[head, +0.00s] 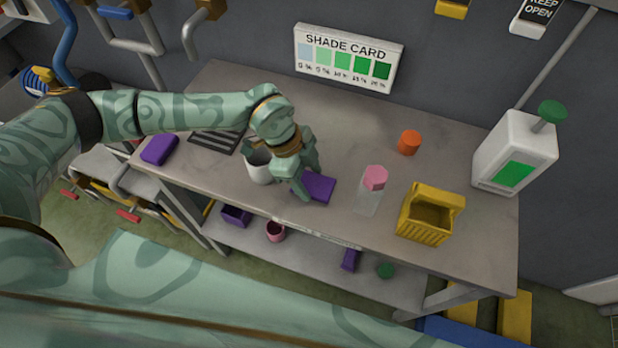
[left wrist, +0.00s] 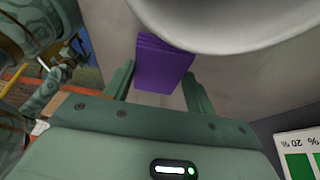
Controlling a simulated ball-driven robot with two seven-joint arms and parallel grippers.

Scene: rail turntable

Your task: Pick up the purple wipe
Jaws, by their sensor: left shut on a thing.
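The purple wipe (head: 319,187) is a flat purple block at the front middle of the grey table. My left gripper (head: 305,184) is over it from the left, with its fingers shut on it and partly covering it. In the left wrist view the purple wipe (left wrist: 163,62) shows between the two fingers of my left gripper (left wrist: 160,88). I cannot tell whether it touches the tabletop. A second purple block (head: 160,149) lies at the table's left end. My right gripper is not in view.
A white cup (head: 258,167) stands close beside my left gripper. A pink-capped bottle (head: 370,190), a yellow basket (head: 427,219), an orange cup (head: 409,142) and a white pump bottle (head: 514,153) stand to the right. A shade card (head: 347,58) stands behind.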

